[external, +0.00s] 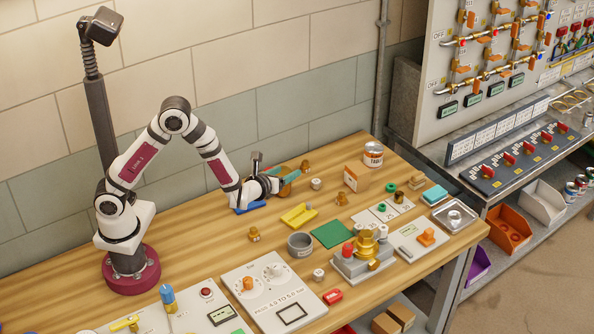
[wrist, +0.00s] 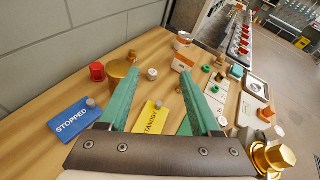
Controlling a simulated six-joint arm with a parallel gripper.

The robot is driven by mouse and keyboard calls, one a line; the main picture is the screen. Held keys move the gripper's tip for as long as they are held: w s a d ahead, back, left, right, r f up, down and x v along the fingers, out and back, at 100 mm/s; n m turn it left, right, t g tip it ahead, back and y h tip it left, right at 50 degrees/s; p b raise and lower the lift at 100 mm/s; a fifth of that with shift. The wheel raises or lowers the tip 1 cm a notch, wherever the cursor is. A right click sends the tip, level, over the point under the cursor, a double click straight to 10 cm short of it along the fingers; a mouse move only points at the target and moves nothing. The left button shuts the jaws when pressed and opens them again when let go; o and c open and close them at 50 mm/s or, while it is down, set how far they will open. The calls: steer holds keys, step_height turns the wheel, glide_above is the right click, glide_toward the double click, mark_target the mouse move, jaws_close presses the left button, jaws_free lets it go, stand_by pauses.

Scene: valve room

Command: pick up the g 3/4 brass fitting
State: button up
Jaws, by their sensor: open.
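Several brass fittings stand on the wooden table; their size marks are too small to read, so I cannot tell which is the G 3/4 one. In the external view one brass fitting (external: 254,235) stands at the table's middle left, another (external: 341,199) right of my gripper, and another (external: 304,166) behind it. My gripper (external: 290,180) is low over the table's back part. In the wrist view its teal fingers (wrist: 160,75) are apart with nothing held between them. A brass-coloured round object (wrist: 121,70) is partly hidden behind the left finger.
A yellow tag (wrist: 152,117) and a blue "STOPPED" tag (wrist: 76,120) lie near my gripper. A red cap (wrist: 97,71) stands at left. A grey cup (external: 300,244), green mat (external: 332,234) and valve block (external: 362,263) occupy the table's middle. A can (external: 373,155) stands behind.

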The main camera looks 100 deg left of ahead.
mark_target(341, 194)
steer(key=w+f+m+t, duration=0.1)
steer(key=f, duration=0.2)
steer(key=w+f+m+t+h, duration=0.1)
steer(key=w+f+m, duration=0.1)
steer(key=f, duration=0.1)
steer(key=w+f+m+t+h, duration=0.1)
steer(key=w+f+m, duration=0.1)
steer(key=f, duration=0.1)
steer(key=shift+w+d+f, duration=0.2)
steer(key=shift+f, duration=0.1)
steer(key=shift+h, duration=0.3)
steer(key=x, duration=1)
steer(key=r+x, duration=0.1)
steer(key=x, duration=0.4)
steer(key=shift+w, duration=0.35)
jaws_close()
